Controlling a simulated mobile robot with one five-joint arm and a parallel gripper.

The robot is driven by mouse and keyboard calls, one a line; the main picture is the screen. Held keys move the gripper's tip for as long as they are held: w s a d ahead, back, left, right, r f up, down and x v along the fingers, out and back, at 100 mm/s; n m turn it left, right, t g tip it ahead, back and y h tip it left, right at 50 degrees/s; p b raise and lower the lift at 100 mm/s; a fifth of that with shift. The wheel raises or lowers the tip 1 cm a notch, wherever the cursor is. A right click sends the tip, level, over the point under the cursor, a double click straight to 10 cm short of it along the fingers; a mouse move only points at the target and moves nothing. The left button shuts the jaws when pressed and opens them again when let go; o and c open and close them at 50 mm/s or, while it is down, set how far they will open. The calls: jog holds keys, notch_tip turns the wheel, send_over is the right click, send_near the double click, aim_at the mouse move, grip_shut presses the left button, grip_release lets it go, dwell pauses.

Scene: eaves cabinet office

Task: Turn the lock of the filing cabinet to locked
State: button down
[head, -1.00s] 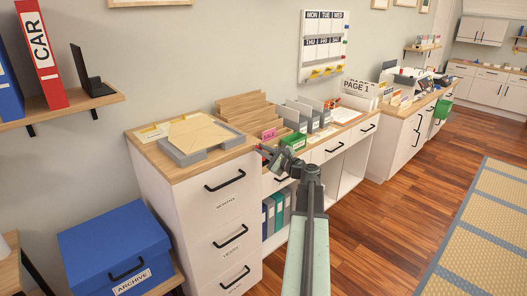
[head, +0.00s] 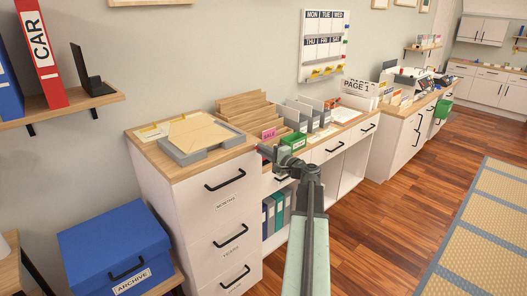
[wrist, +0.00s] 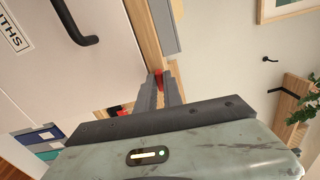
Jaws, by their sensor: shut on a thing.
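The white filing cabinet (head: 185,205) stands left of centre in the head view, with a wooden top and black-handled drawers labelled MONTHS and YEARS. My gripper (head: 262,151) is at its upper right front edge, just below the wooden top. In the wrist view, the fingertips of my gripper (wrist: 158,79) close on a small red piece (wrist: 158,77) beside the cabinet's wooden edge; it looks like the lock's turning part. The fingers hide most of it, and I cannot read its angle or any lock marking. The MONTHS drawer handle (wrist: 75,24) is at upper left there.
A grey tray with envelopes (head: 195,140) lies on the cabinet top. A lower desk with wooden sorters (head: 250,115) and a green box (head: 294,141) stands close on the right. A blue archive box (head: 115,245) is at lower left.

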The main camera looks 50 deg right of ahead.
jog(key=shift+n, duration=0.5)
jog(key=c, duration=1.5)
grip_release()
jog(key=s, duration=0.8)
jog(key=shift+a, duration=0.3)
jog(key=shift+w, duration=0.1)
